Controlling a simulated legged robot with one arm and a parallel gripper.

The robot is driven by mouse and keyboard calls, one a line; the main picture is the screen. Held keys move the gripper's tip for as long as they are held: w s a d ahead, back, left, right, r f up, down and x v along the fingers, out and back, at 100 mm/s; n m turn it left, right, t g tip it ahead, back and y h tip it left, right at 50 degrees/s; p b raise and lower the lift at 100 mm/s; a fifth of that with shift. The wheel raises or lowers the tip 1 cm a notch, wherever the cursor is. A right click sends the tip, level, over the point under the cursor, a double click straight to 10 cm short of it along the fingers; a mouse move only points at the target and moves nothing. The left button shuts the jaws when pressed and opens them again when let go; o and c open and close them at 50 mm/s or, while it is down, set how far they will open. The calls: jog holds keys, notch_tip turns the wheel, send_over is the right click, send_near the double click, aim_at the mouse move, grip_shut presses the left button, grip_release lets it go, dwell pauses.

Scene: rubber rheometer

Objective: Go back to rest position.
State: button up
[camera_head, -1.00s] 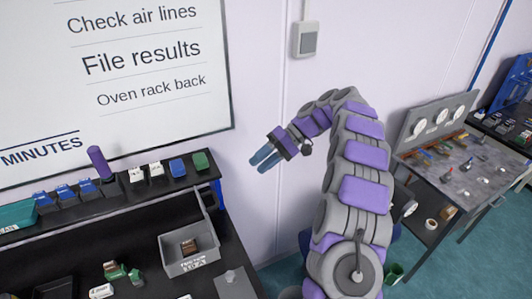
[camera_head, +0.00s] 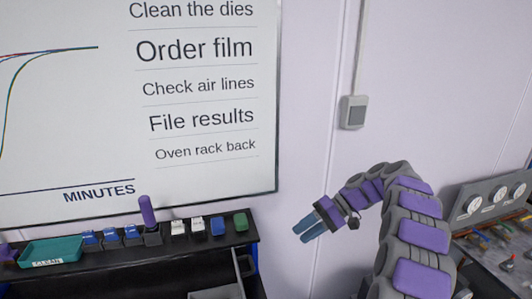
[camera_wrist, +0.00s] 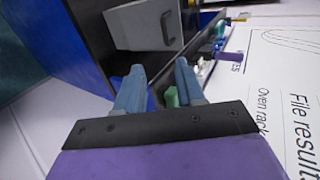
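My gripper (camera_head: 310,229) is at the end of my purple and grey arm, raised in the air in front of the pale wall, right of the shelf. In the wrist view its two blue fingers (camera_wrist: 156,88) stand apart with a gap between them, and nothing is held there. A green block beyond shows past the fingers in that view. The arm is bent, with the gripper pointing down and left in the head view.
A black shelf (camera_head: 100,266) at lower left holds a teal tray (camera_head: 50,252), several blue, white and green blocks and a purple-handled tool (camera_head: 147,212). A whiteboard (camera_head: 60,120) hangs above. A gauge panel (camera_head: 485,203) stands at right. A grey bin (camera_wrist: 140,26) shows in the wrist view.

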jog(key=s+a+f+m+h+b, duration=0.1)
jog(key=s+a+h+b, duration=0.25)
jog(key=s, duration=0.55)
jog(key=s+a+h+b, duration=0.2)
jog(key=s+a, duration=0.3)
jog(key=s, duration=0.5)
jog(key=s+d+f+h+b, duration=0.2)
jog(key=s+f, duration=0.2)
jog(key=s, duration=0.3)
jog(key=s+d+f+h+b, duration=0.2)
jog(key=s+f, duration=0.2)
jog(key=s, duration=0.4)
jog(key=s+d+f+m+h+b, duration=0.1)
jog(key=s+d+f+h+b, duration=0.1)
jog(key=s, duration=0.6)
jog(key=shift+d+f+t, duration=0.3)
jog(key=shift+f, duration=0.6)
